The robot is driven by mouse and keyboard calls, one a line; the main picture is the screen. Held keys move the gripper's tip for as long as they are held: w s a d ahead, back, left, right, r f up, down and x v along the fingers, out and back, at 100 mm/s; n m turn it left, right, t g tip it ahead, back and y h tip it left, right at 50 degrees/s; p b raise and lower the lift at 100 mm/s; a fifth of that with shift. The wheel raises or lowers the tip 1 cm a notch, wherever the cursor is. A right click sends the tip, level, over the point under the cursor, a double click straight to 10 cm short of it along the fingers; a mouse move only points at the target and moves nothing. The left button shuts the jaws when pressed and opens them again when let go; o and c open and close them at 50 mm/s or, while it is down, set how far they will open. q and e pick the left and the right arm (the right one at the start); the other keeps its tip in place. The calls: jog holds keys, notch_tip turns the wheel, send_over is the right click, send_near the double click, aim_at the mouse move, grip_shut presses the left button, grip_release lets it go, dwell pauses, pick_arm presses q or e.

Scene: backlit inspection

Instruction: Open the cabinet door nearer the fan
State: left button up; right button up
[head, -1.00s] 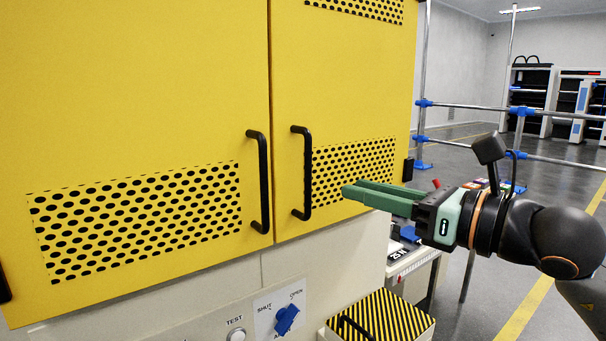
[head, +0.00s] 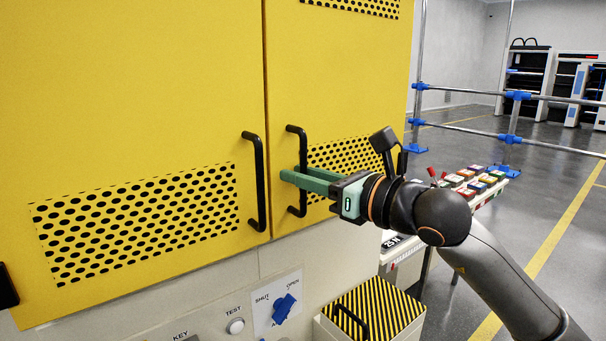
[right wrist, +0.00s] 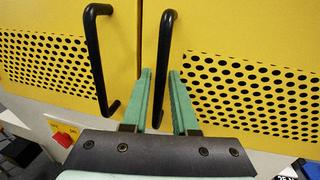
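The yellow cabinet has two shut doors, a left door (head: 130,90) and a right door (head: 340,80). Each has a perforated panel and a black vertical bar handle near the central seam. The left handle (head: 259,180) is free, and also shows in the right wrist view (right wrist: 95,60). My right gripper (head: 290,178) is at the right handle (head: 302,150), fingers pointing left across it. In the right wrist view the open fingers (right wrist: 161,75) stand either side of the right handle (right wrist: 165,45), with gaps visible. No fan shows. My left gripper is not in view.
Below the doors is a panel with a blue SHUT/OPEN knob (head: 284,308) and a white TEST button (head: 236,326). A black-and-yellow striped box (head: 385,305) stands below my right arm. A table with coloured blocks (head: 475,180) and a pipe railing (head: 470,122) are at right.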

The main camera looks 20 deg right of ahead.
grip_shut()
dwell(1.3)
